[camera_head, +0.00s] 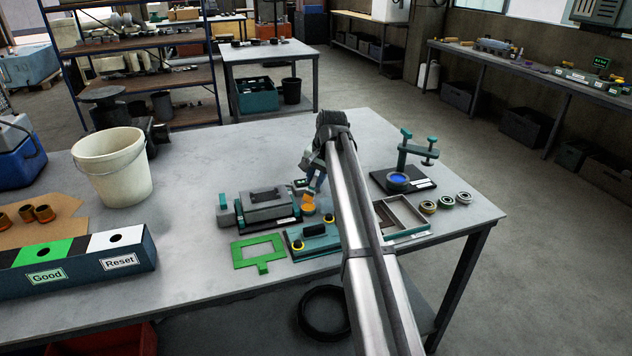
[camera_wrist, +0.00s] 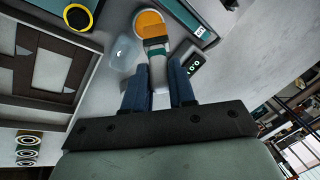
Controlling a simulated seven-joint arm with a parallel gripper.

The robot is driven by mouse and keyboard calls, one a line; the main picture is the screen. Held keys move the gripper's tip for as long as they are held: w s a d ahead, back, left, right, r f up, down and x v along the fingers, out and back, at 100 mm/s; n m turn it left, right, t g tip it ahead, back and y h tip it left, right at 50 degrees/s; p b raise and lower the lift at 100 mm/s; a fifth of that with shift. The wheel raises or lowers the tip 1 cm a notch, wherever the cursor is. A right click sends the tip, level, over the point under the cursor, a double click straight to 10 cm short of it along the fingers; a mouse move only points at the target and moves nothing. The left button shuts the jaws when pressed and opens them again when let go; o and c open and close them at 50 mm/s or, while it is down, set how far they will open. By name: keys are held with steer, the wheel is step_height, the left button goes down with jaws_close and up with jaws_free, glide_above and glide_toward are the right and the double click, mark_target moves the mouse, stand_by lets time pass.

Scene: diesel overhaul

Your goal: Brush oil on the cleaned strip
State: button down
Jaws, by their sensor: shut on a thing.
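My gripper (camera_head: 312,178) is above the middle of the workbench, pointing down. In the wrist view its two blue fingers (camera_wrist: 158,88) are shut on a slim pale tool with a teal band and a wide orange end, which looks like the brush (camera_wrist: 157,48). The orange end points away from the fingers; whether it touches anything is unclear. A grey block on a dark base (camera_head: 268,206) is just left of my gripper. A teal fixture with yellow knobs (camera_head: 312,240) stands in front. I cannot pick out the cleaned strip for certain.
A small clear cup (camera_wrist: 123,53) is beside the tool. A framed tray (camera_head: 420,215) and several rings (camera_head: 445,201) lie to the right, below a teal-handled stand (camera_head: 405,178). A green frame (camera_head: 258,253), white bucket (camera_head: 112,170) and sorting box (camera_head: 78,273) are left.

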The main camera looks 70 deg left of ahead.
steer(key=shift+r, duration=2.6)
steer(key=w+d+f+m, duration=0.1)
steer(key=w+d+f, duration=0.1)
steer(key=w+d, duration=0.95)
steer(key=w+d+f+m, duration=0.1)
steer(key=w+d+f, duration=0.2)
steer(key=w+d, duration=0.9)
steer(key=w+d+f+m+t, duration=0.1)
steer(key=w+d+f, duration=0.1)
steer(key=w+d, duration=0.85)
steer(key=w+d+f+m+t, duration=0.1)
steer(key=w+d+f, duration=0.1)
steer(key=w+d, duration=0.8)
steer(key=w+d+f+m, duration=0.1)
steer(key=w+d, duration=0.1)
steer(key=d, duration=0.6)
steer(key=w+d+f+m, duration=0.1)
steer(key=w+d+f, duration=0.1)
steer(key=d, duration=0.6)
steer(key=s+d+f+m, duration=0.1)
steer(key=s+d+f, duration=0.1)
steer(key=d, duration=1.7)
steer(key=s+d+f+m+t, duration=0.1)
steer(key=s+d+f+m, duration=0.1)
steer(key=d, duration=1.6)
steer(key=shift+d+f, duration=0.35)
steer(key=shift+f, duration=0.2)
steer(key=shift+a, duration=0.1)
